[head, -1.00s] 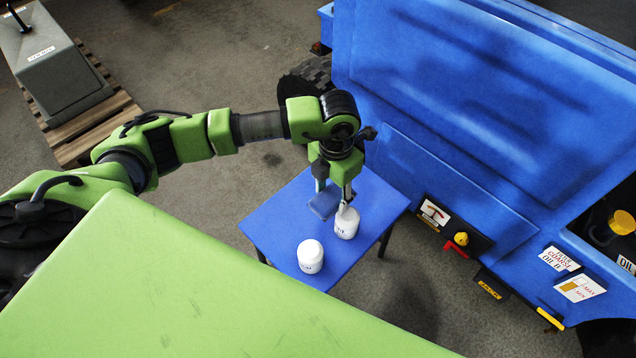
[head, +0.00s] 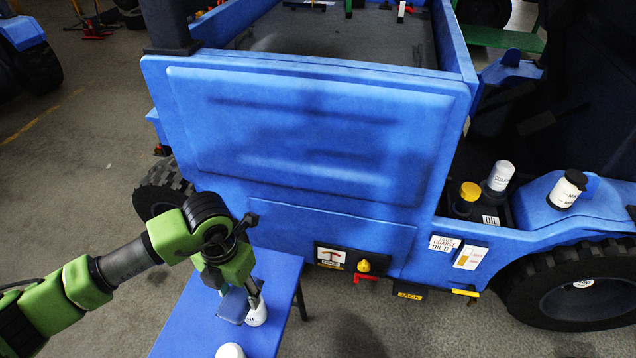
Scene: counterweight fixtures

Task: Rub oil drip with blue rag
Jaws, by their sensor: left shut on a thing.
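My left gripper (head: 241,291) comes in from the left, pointing down above the blue table (head: 190,320). It is shut on the blue rag (head: 232,306), which shows as a small flat blue piece at the fingers. The rag is close to a white container (head: 256,314) and partly overlaps it in view; I cannot tell whether they touch. I cannot make out an oil drip for certain. Dark smudgy patches show on the blue vehicle's large panel (head: 300,125), and they may be only shadows. My right gripper is not in view.
A second white container (head: 230,351) stands nearer on the table, cut by the lower edge. A yellow knob (head: 364,266) and red lever are low on the vehicle. A yellow-capped filler (head: 467,196) and white-topped bottles (head: 499,177) sit at right. Floor between table and wheel is clear.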

